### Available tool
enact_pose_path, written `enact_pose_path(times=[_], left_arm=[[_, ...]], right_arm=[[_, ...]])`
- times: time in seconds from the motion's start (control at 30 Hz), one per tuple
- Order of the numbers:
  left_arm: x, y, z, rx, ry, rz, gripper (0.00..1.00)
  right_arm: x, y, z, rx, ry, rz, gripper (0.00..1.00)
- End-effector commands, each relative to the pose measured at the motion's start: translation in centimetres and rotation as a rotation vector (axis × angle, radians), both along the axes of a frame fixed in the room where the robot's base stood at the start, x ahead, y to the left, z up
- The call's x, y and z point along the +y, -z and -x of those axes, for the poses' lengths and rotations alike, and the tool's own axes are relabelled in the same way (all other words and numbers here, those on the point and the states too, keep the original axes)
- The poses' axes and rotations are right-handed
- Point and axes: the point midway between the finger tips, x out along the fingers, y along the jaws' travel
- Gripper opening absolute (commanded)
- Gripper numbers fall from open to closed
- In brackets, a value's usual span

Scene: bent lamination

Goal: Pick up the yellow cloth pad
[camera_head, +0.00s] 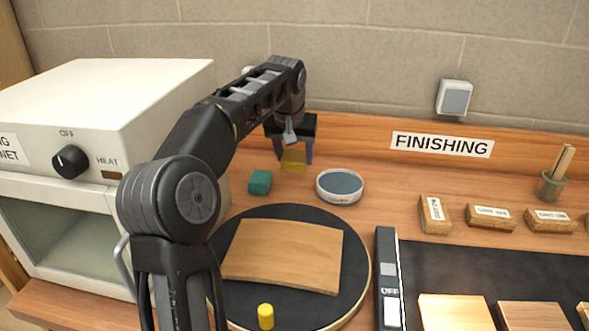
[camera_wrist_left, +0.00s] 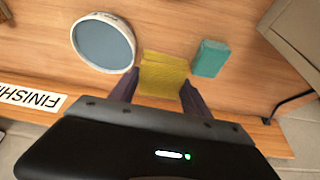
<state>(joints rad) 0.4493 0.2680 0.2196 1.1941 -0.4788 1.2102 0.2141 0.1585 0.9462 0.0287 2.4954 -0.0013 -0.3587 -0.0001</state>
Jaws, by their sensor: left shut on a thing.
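The yellow cloth pad (camera_head: 293,160) is between the fingers of my left gripper (camera_head: 293,150) near the back of the bench. In the left wrist view the yellow cloth pad (camera_wrist_left: 164,75) sits between the two fingertips of my left gripper (camera_wrist_left: 160,88), which is shut on it. I cannot tell whether the pad still touches the bench. My right gripper is not in view.
A teal block (camera_head: 260,182) and a round blue-grey dish (camera_head: 340,186) stand close beside the pad. A curved wooden sheet (camera_head: 283,256) lies on a dark round turntable (camera_head: 352,281). A white heating cabinet (camera_head: 110,110) stands left. Labelled blocks (camera_head: 490,217) are right.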

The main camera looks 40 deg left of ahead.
Motion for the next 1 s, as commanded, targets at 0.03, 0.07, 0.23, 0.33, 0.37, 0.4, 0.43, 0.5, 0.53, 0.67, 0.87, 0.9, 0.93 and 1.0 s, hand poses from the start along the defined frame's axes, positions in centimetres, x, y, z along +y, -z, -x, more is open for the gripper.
enact_pose_path(times=[0.03,0.07,0.23,0.33,0.37,0.4,0.43,0.5,0.53,0.67,0.87,0.9,0.93,1.0], left_arm=[[-0.01,-0.75,-0.06,-0.001,0.0,0.0,0.17],[-0.01,-1.04,-0.05,-0.001,0.0,0.0,0.17],[-0.01,-1.57,0.01,0.001,0.0,0.0,0.17],[0.0,-1.53,0.01,0.001,0.0,0.0,0.17],[0.0,-1.53,0.01,0.001,0.0,0.0,0.17],[0.0,-1.53,0.01,0.001,0.0,0.0,0.17],[0.0,-1.52,0.02,0.001,0.0,0.0,0.17],[0.0,-1.52,0.02,0.001,0.0,0.0,0.17],[0.0,-1.52,0.02,0.001,0.0,0.0,0.17],[0.0,-1.51,0.01,0.001,0.0,0.0,0.17],[0.01,-1.51,0.02,0.001,0.0,0.0,0.45],[0.01,-1.51,0.02,0.001,0.0,0.0,0.41],[0.0,-1.51,0.01,0.001,0.0,0.0,0.39],[0.0,-1.51,0.01,0.001,0.0,0.0,0.33]], right_arm=[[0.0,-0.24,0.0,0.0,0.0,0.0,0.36],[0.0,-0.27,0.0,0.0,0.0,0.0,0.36],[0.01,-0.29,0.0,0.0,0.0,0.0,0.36],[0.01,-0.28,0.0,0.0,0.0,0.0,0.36],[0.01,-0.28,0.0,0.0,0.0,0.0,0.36],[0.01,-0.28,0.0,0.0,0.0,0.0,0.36],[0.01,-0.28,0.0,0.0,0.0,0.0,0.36],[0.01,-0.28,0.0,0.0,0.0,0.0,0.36],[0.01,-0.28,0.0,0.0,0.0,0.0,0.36],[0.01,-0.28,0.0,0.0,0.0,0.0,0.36],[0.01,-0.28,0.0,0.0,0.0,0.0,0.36],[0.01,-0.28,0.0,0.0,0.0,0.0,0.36],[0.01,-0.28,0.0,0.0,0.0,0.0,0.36],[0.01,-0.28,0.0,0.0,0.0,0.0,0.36]])
